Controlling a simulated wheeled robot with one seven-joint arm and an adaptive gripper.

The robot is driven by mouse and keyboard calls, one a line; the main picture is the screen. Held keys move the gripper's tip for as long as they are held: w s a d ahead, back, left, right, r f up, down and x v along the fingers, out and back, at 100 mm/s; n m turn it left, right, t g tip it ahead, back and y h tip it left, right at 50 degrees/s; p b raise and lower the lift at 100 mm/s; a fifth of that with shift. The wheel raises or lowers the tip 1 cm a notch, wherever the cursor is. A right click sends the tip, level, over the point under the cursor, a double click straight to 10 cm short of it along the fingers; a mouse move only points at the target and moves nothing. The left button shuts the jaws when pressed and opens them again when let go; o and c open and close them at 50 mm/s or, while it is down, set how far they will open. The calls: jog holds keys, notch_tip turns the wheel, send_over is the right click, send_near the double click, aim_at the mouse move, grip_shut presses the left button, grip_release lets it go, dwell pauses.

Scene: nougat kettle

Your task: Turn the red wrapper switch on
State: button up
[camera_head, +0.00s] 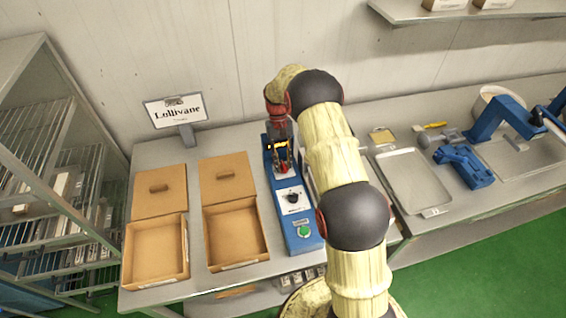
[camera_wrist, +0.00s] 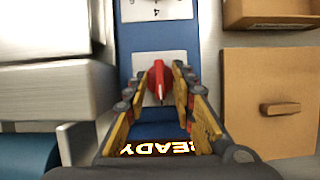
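The red wrapper switch (camera_wrist: 158,80) is a pointed red knob on a white plate of the blue control panel (camera_wrist: 125,60). In the wrist view it shows between the two yellow-padded fingers of my gripper (camera_wrist: 160,88). The fingers are open, with a gap on each side of the knob; whether the tips reach down around it I cannot tell. A lit display reading READY (camera_wrist: 155,147) shows between the finger bases. In the head view my gripper (camera_head: 282,160) points down over the panel (camera_head: 296,219), and the red switch is mostly hidden by it.
A black dial (camera_head: 292,196) and green button (camera_head: 304,231) sit on the panel's near part. Open cardboard boxes (camera_head: 236,262) and their lids (camera_head: 226,178) lie left of it. A metal tray (camera_head: 410,181) and blue tool (camera_head: 464,166) lie to the right.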

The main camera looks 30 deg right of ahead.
jog(key=v, duration=1.2)
dwell(0.5)
